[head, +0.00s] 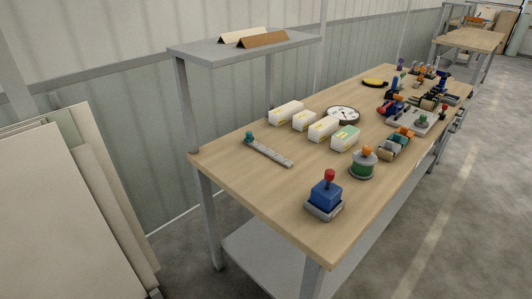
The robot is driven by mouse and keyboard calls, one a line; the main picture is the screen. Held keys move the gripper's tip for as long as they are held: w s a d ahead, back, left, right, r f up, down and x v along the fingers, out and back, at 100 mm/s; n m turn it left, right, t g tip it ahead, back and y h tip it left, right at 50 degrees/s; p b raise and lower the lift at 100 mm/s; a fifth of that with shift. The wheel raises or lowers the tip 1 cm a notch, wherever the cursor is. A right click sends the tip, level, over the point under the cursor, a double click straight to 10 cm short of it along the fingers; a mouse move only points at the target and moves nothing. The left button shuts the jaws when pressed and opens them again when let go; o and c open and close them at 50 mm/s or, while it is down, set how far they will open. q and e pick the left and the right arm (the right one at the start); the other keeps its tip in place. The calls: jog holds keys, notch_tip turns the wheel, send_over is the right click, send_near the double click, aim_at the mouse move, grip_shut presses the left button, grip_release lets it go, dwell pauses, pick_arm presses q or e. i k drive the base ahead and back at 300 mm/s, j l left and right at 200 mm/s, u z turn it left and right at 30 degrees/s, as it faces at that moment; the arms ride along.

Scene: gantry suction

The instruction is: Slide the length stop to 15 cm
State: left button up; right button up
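A narrow grey rail (272,153) with marks along it lies flat on the wooden workbench (232,176), near its left edge. A small teal block or knob (249,136) sits at the rail's far left end; it looks like the length stop. The scale markings are too small to read. Neither of my grippers is in view, and nothing touches the rail.
Several white boxes (286,112) stand behind the rail. A grey shelf (205,51) rises over the bench's left end. Bench around the rail's front is clear.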

aim_at(248, 138)
jog(key=i+l+z, duration=0.1)
jog(key=l+z, duration=0.25)
jog(key=i+l+z, duration=0.15)
jog(key=l+z, duration=0.2)
jog(key=l, duration=0.1)
